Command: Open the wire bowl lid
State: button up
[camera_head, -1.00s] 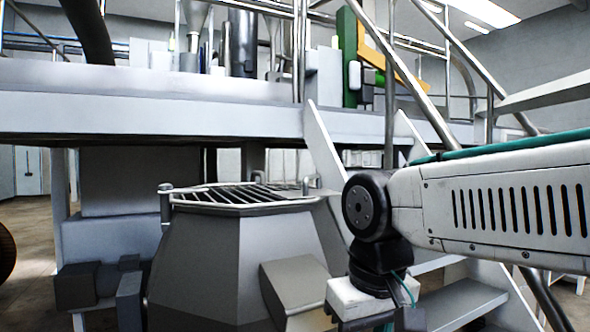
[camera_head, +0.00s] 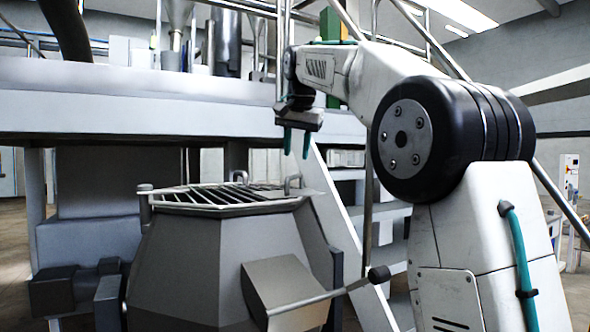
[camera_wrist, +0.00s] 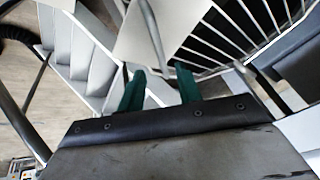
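The wire bowl lid (camera_head: 235,197) lies flat and closed on top of the grey bowl (camera_head: 175,255). Its bars (camera_wrist: 235,25) show at the upper right in the wrist view. A grey bar, apparently the handle (camera_wrist: 152,30), shows ahead of the fingers.
A metal staircase (camera_head: 365,235) with rails stands right of and behind the bowl. A raised platform (camera_head: 130,95) runs behind and above it. A sloped grey box with a lever (camera_head: 330,294) juts from the bowl's front right.

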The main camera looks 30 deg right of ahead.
aim_at(296, 177)
jog(key=x, duration=0.6)
grip_shut()
